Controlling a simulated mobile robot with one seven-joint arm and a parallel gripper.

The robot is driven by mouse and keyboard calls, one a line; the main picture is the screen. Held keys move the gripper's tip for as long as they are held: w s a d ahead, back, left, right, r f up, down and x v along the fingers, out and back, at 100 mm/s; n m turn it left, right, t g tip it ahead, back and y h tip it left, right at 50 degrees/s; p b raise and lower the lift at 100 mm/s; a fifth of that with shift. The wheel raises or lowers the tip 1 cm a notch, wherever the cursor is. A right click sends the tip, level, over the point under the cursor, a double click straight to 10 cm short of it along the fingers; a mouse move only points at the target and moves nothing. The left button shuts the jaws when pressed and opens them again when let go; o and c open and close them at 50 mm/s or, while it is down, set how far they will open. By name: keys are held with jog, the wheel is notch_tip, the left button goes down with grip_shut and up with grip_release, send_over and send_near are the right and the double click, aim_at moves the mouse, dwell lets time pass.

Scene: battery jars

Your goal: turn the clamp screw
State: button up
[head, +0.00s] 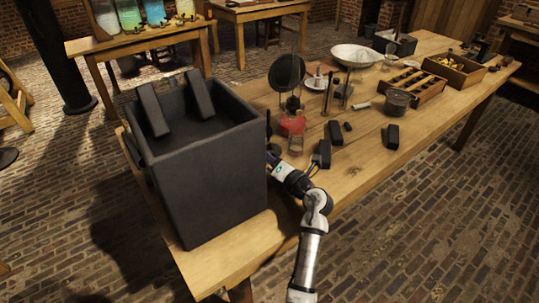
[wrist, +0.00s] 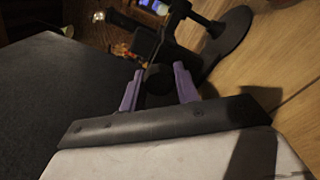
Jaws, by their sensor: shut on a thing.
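My gripper (wrist: 157,88) shows in the wrist view with its two purple fingers on either side of a dark round knob, the clamp screw (wrist: 158,76). The fingers are closed on it. Behind the knob stands a black clamp frame (wrist: 178,38), with a round dark base (wrist: 230,38) on the wooden table. In the head view my gripper (head: 271,157) reaches in beside the right wall of the large dark box. The screw cannot be made out there, being small and partly hidden by my gripper.
The large dark box (head: 205,175) stands close on the left of my gripper, with two dark slabs across its top. The front right edge is clear.

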jog(key=o, duration=1)
jog(key=shift+s+d, duration=0.1)
jog(key=b+v, duration=0.3)
jog(key=v, duration=1)
jog(key=shift+s+d, duration=0.15)
jog(key=shift+s, duration=0.15)
